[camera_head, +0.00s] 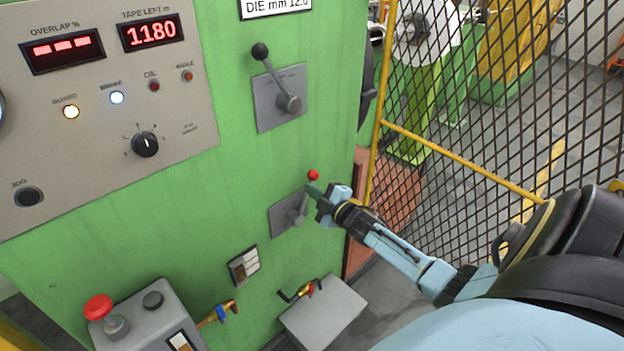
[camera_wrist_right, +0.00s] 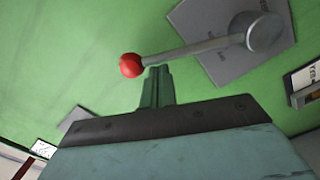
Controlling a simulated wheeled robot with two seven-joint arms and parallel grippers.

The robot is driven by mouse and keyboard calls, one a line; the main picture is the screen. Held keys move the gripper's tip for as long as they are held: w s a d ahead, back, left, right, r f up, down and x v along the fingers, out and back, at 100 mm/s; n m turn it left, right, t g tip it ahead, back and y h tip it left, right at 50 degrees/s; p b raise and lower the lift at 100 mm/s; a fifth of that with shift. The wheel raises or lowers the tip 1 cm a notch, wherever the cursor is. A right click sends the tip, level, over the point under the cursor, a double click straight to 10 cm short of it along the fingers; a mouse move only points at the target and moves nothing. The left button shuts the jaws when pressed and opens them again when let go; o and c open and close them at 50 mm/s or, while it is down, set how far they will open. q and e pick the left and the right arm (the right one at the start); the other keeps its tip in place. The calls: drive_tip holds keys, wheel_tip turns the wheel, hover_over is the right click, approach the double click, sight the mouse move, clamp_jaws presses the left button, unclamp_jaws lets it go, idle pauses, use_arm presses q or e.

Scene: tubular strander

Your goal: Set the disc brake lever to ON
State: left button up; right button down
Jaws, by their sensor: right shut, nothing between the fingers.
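The lever with the red knob (camera_head: 313,174) stands on a grey plate (camera_head: 279,219) on the green panel. In the head view its arm points up and slightly right. In the right wrist view the red knob (camera_wrist_right: 131,65) is at the left end of the rod and the round pivot (camera_wrist_right: 262,32) at the right. My right gripper (camera_head: 311,189) is shut and empty, its green fingertips (camera_wrist_right: 156,76) close beside the rod just below the knob. I cannot tell whether they touch. The plate's lettering is too small to read. My left gripper is not in view.
A black-knobbed lever (camera_head: 273,76) is higher on the panel. Below are a red mushroom button (camera_head: 98,307), brass valves (camera_head: 219,313) and a grey box (camera_head: 323,312). A yellow-framed mesh guard (camera_head: 465,165) stands right of the panel, close to my right arm.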

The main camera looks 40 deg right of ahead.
drive_tip(key=s+a+r+p, duration=0.1)
drive_tip(key=s+a+p, duration=0.2)
drive_tip(key=s, duration=0.7)
drive_tip(key=shift+s+a+r+p, duration=0.3)
drive_tip(key=shift+s+a+r, duration=0.1)
drive_tip(key=shift+a, duration=0.1)
